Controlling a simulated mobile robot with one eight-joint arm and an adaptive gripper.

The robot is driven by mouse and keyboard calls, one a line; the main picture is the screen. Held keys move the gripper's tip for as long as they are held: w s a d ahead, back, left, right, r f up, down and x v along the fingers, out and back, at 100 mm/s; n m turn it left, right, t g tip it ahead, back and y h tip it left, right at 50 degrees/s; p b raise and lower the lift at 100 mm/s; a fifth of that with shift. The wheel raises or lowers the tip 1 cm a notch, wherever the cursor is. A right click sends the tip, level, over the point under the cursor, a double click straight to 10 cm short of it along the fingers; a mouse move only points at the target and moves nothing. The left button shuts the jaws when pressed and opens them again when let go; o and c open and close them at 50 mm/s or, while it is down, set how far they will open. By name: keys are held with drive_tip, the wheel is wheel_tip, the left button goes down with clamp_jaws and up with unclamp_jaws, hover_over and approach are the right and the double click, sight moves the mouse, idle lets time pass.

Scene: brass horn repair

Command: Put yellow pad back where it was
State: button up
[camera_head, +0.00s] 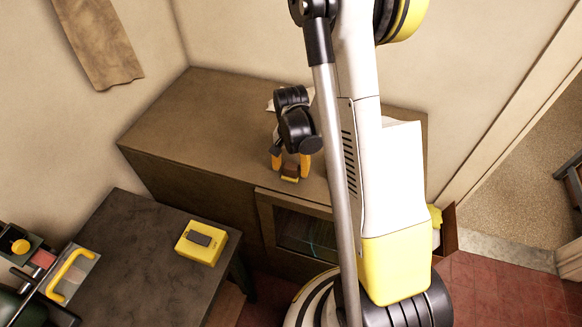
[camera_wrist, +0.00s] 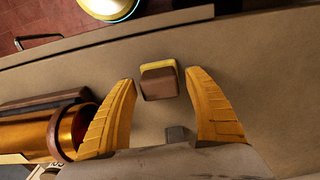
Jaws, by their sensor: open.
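A small block with a brown body and a yellow layer, seemingly the yellow pad (camera_wrist: 158,80), sits on the brown cabinet top in the wrist view, between and slightly beyond my fingertips. It also shows in the head view (camera_head: 290,179), just below my gripper. My gripper (camera_head: 290,165) points down over the cabinet with its yellow fingers apart. In the wrist view my gripper (camera_wrist: 160,82) has a gap on both sides of the block, and no finger touches it. My arm hides much of the cabinet's right part.
A brass-coloured cylinder (camera_wrist: 38,132) lies close to the left finger. The cabinet top (camera_head: 190,115) is bare at left. A dark table (camera_head: 135,235) holds a yellow box (camera_head: 203,243) with a grey patch. An open reddish-brown compartment (camera_head: 448,228) with something yellow juts out right.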

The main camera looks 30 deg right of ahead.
sight(291, 166)
wheel_tip(291, 166, up, 12)
drive_tip(key=s+a+r+n+t, duration=0.7)
drive_tip(key=s+a+r+n, duration=0.3)
drive_tip(key=a+r, duration=0.3)
drive_tip(key=shift+s+a+r+p, duration=0.25)
drive_tip(key=shift+s+r+p, duration=0.2)
drive_tip(key=shift+r, duration=0.1)
